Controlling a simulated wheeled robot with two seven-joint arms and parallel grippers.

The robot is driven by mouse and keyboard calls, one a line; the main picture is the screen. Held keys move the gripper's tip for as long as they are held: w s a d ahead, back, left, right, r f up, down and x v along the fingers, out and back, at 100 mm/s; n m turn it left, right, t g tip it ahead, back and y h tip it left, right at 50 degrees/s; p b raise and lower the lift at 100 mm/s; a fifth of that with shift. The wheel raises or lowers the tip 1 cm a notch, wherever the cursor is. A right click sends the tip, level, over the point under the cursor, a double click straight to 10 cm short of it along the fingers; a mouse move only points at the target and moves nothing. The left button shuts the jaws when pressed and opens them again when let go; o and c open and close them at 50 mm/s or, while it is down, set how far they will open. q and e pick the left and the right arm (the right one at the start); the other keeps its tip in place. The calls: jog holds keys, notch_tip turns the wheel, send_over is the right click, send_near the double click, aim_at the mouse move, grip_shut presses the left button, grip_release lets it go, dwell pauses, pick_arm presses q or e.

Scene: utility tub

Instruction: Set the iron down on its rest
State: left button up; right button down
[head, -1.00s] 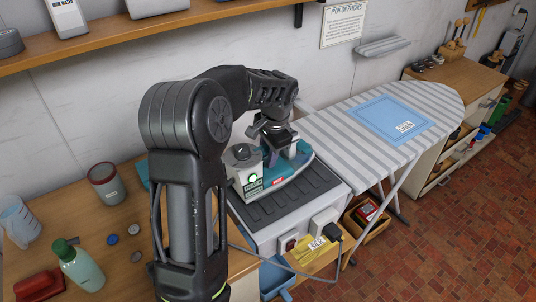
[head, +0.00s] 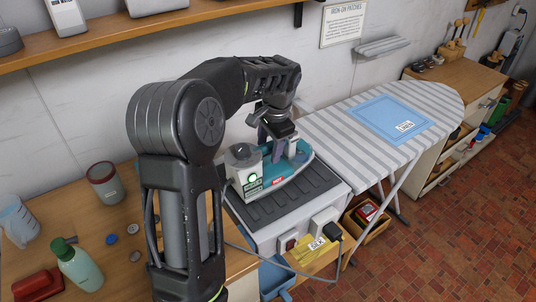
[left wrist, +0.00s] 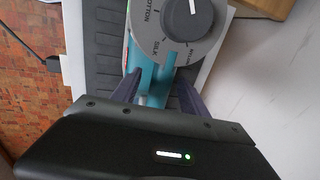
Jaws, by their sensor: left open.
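In the left wrist view the open fingers (left wrist: 157,88) stand on either side of the teal handle (left wrist: 155,80), with gaps showing. The dial (left wrist: 190,20) is just beyond them. Part of the handle is hidden by the gripper. My right gripper is not in view.
A striped ironing board (head: 345,135) with a blue cloth (head: 390,118) stands to the right. A cable runs from the rest's front. A cup (head: 105,183), a green-capped bottle (head: 80,265) and a measuring jug (head: 17,220) stand on the bench at left.

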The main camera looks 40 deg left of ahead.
pick_arm(q)
jog(key=r, duration=0.4)
jog(key=shift+s+d, duration=0.1)
jog(key=shift+d, duration=0.3)
